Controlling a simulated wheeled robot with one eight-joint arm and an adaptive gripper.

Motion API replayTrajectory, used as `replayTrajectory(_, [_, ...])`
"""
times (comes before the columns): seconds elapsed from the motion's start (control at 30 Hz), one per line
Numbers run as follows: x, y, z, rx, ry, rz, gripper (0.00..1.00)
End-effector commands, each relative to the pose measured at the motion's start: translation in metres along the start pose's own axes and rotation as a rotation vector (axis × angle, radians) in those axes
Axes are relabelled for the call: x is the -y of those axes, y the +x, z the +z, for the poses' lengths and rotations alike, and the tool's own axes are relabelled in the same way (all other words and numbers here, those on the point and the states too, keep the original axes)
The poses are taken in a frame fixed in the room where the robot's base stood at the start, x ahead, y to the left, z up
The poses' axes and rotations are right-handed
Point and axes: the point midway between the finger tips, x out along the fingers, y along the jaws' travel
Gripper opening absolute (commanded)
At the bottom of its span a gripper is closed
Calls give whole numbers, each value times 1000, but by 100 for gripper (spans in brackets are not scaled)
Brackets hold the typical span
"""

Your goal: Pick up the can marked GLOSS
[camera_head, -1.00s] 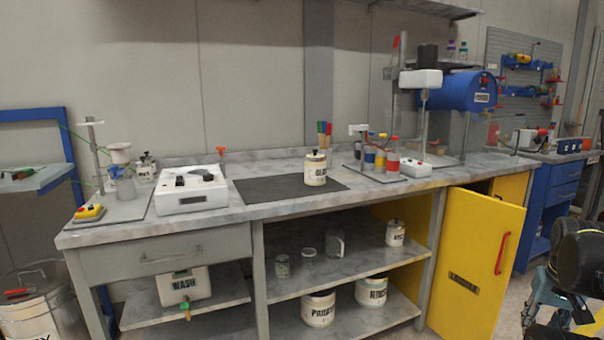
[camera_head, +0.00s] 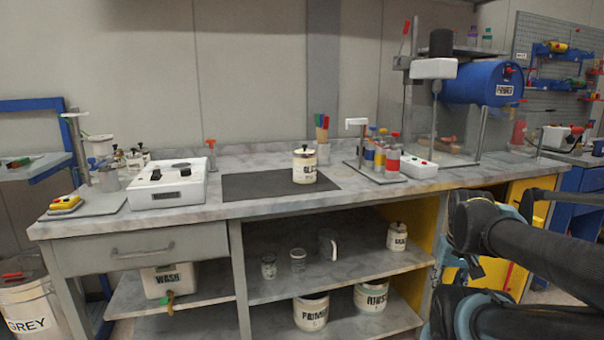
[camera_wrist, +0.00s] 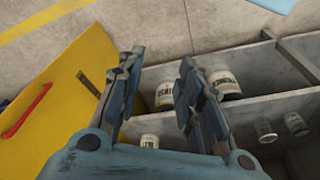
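The can marked GLOSS (camera_head: 305,165) is cream-coloured with a dark lid. It stands upright on the dark mat (camera_head: 250,187) on the grey bench top, in the head view. Its label is blurred now, and reads a little better in the earlier head frame. The can does not show in the wrist view. My gripper (camera_wrist: 160,62) is open and empty in the wrist view, its two fingers apart, above the floor and shelf area by the yellow door (camera_wrist: 75,95). My arm is at the lower right of the head view, away from the can.
A white device (camera_head: 168,184) stands left of the mat. A stand with coloured bottles (camera_head: 380,158) and a clear enclosure stand to the right. A smaller lidded can (camera_head: 397,237) is on the shelf below, with the PRIMER can (camera_head: 311,313) lower. Bench space before the mat is clear.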

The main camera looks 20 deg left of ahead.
Motion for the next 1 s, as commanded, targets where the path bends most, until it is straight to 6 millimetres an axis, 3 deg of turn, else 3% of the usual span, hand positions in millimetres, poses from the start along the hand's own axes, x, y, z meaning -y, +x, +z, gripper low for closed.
replayTrajectory(0.1, [0, 0, 0, 0, 0, 0, 38])
replayTrajectory(0.23, [2, -11, 2, -17, -9, 0, 67])
replayTrajectory(0.33, [8, -27, -18, -32, -32, -1, 90])
replayTrajectory(0.47, [30, -61, -61, -68, -89, -5, 90])
replayTrajectory(0.67, [80, -122, -138, -140, -183, -23, 90])
replayTrajectory(0.87, [152, -178, -206, -213, -276, -56, 90])
replayTrajectory(1.0, [215, -216, -244, -262, -342, -89, 90])
